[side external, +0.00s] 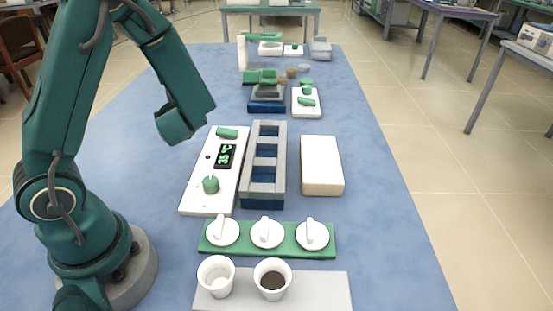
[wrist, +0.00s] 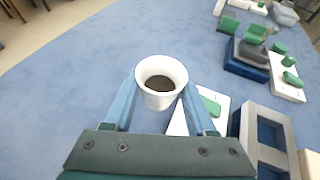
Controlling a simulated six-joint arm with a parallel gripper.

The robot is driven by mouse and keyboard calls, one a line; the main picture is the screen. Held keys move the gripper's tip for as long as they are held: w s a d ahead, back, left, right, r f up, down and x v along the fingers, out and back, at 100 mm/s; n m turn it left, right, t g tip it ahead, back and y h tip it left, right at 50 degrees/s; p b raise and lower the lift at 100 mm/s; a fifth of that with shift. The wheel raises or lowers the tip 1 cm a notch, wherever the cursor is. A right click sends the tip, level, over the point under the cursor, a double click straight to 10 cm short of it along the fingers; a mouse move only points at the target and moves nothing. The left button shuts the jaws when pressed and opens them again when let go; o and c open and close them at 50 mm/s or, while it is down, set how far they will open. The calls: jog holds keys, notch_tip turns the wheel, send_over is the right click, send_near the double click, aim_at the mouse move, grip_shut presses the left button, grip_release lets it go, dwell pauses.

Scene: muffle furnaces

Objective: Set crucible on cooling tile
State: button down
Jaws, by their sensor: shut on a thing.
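My gripper (wrist: 161,88) is shut on a white crucible (wrist: 158,99) with dark contents, held upright between its two blue fingers in the wrist view. In the side external view my gripper's fingers and the held crucible are hidden behind my wrist. A thick cream-white block (side external: 322,166), which looks like the cooling tile, lies right of the grey rack with nothing on it. Its corner shows at the lower right of the wrist view (wrist: 309,163). My wrist is above the blue table, left of the white control panel and well away from the block.
The control panel (side external: 199,190) reads about 35 °C. A grey rack (side external: 283,142) with blue openings stands beside it. In front, several white lids lie on a green strip (side external: 325,253). Two more crucibles stand on a pale plate (side external: 325,290), one with dark contents. More equipment stands behind.

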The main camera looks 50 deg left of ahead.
jog(key=w+d+m+t+h, duration=0.3)
jog(key=w+d+m+t, duration=0.15)
jog(key=w, duration=0.45)
jog(key=m+t+h, duration=0.4)
jog(key=m+h, duration=0.5)
send_over(321, 157)
jog(key=shift+f+g, duration=0.15)
jog(key=shift+g, duration=0.1)
jog(key=shift+a+f, duration=0.1)
jog(key=shift+f, duration=2.4)
jog(key=shift+f, duration=0.1)
jog(key=shift+c, duration=1.1)
grip_release()
